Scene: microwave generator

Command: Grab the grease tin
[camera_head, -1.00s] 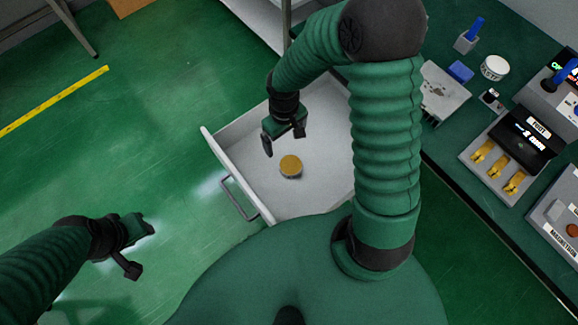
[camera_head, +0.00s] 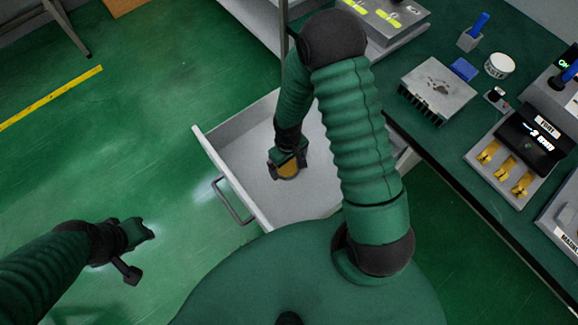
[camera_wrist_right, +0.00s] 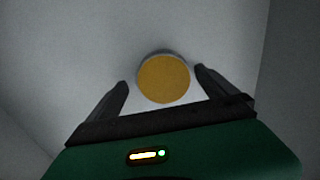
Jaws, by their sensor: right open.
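The grease tin (camera_head: 288,168) is a small round tin with a yellow-orange lid. It stands in the open grey drawer (camera_head: 240,146), partly covered by my right gripper (camera_head: 287,172) in the head view. In the right wrist view the tin (camera_wrist_right: 163,79) sits between the tips of the two open fingers (camera_wrist_right: 160,85), with a narrow gap showing on each side. My left gripper (camera_head: 140,250) hangs over the green floor at the lower left, its fingers apart and empty.
The drawer's front wall and handle (camera_head: 232,202) face left. A green bench at the right holds a grey finned box (camera_head: 437,88), a blue block (camera_head: 463,69), a white round tin (camera_head: 499,65) and a fuse tray (camera_head: 505,165).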

